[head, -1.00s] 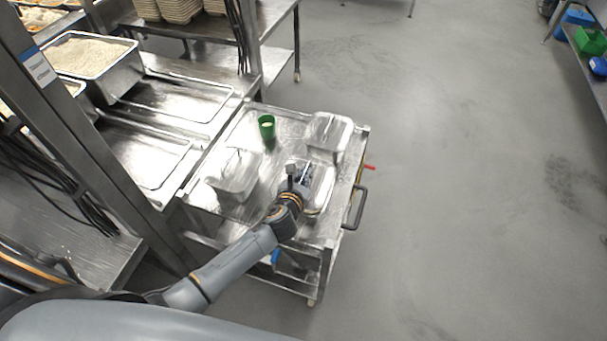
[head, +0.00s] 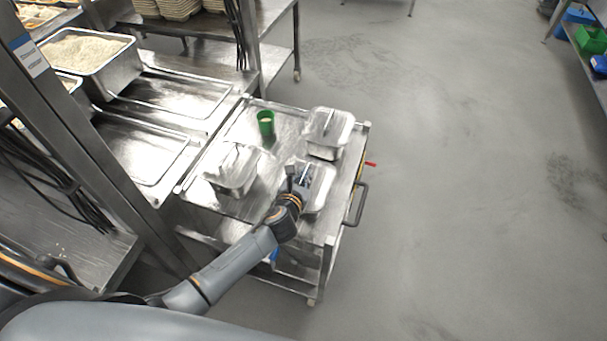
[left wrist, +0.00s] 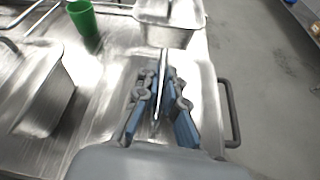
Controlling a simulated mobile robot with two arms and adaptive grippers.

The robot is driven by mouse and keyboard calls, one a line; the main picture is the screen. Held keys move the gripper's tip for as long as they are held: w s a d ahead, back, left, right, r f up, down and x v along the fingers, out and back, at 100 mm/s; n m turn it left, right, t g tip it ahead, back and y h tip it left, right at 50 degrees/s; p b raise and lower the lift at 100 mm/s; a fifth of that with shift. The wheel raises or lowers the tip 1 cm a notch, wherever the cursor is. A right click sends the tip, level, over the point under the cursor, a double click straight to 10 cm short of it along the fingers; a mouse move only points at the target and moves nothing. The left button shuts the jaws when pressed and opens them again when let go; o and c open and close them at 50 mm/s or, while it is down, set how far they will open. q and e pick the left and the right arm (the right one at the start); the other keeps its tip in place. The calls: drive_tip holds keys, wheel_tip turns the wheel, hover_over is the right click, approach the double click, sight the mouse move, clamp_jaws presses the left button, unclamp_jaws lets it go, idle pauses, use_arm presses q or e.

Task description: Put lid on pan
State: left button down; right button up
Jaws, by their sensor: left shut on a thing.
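My left gripper (head: 303,178) is over the front right of the metal cart. It is shut on the thin upright handle (left wrist: 161,85) of a flat steel lid; the lid's surface (left wrist: 205,95) spreads under the fingers in the left wrist view. The lid (head: 322,190) also shows around the gripper in the head view. Whether it rests on a pan or directly on the cart is hidden. A steel pan with a cover (head: 232,172) stands to the left, and another covered pan (head: 325,148) stands behind. My right gripper is not in view.
A green cup (head: 266,124) stands on the cart (head: 240,130) behind the left pan. The cart's handle (head: 358,205) sticks out at the right. A deep pan of rice (head: 125,75) stands on the counter at the left. The floor at the right is clear.

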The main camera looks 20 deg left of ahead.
use_arm(q)
drive_tip(key=shift+f, duration=0.2)
drive_tip(key=c, duration=1.4)
unclamp_jaws()
drive_tip(key=shift+s, duration=0.1)
drive_tip(key=v, duration=1.2)
